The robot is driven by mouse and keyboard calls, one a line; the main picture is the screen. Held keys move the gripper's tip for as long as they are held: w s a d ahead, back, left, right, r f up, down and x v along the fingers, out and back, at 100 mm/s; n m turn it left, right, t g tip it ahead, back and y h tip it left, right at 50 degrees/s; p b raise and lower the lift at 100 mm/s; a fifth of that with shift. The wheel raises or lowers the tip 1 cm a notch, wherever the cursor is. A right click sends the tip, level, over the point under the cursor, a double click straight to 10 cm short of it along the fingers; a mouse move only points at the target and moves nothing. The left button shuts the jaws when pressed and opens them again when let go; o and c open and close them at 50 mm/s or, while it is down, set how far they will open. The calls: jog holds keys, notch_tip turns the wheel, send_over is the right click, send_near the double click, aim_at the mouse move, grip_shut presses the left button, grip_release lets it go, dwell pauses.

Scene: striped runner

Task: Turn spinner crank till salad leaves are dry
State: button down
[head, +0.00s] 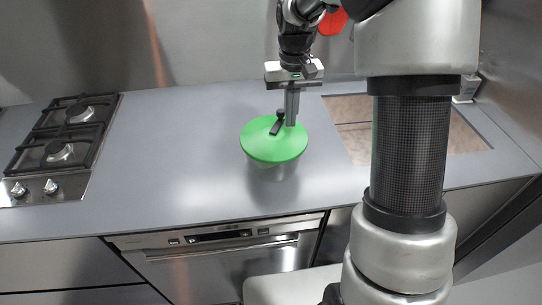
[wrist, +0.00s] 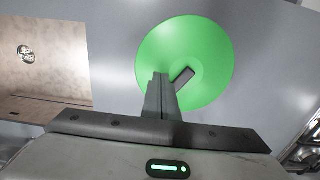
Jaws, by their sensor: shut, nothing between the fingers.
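The salad spinner stands on the grey counter with its round green lid (head: 262,146) on top. Its bowl (head: 272,173) shows faintly below the lid. A dark crank (head: 276,125) with an upright knob sits on the lid in the head view. In the wrist view the green lid (wrist: 206,50) is ahead of my fingers and part of the crank (wrist: 184,75) shows beside them. My gripper (head: 291,122) points down over the right part of the lid, close beside the crank. Its fingers are shut together and empty. I cannot tell whether they touch the crank. Salad leaves are not visible.
A gas hob (head: 66,137) is at the left of the counter. A sink (head: 350,120) is to the right of the spinner, partly behind my arm. A dishwasher front (head: 228,262) is below the counter edge. The counter left of the spinner is clear.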

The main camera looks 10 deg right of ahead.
jog(key=shift+f+b, duration=0.3)
jog(key=shift+f, duration=0.3)
jog(key=shift+r+p, duration=0.65)
jog(key=shift+r, duration=0.1)
dwell(0.5)
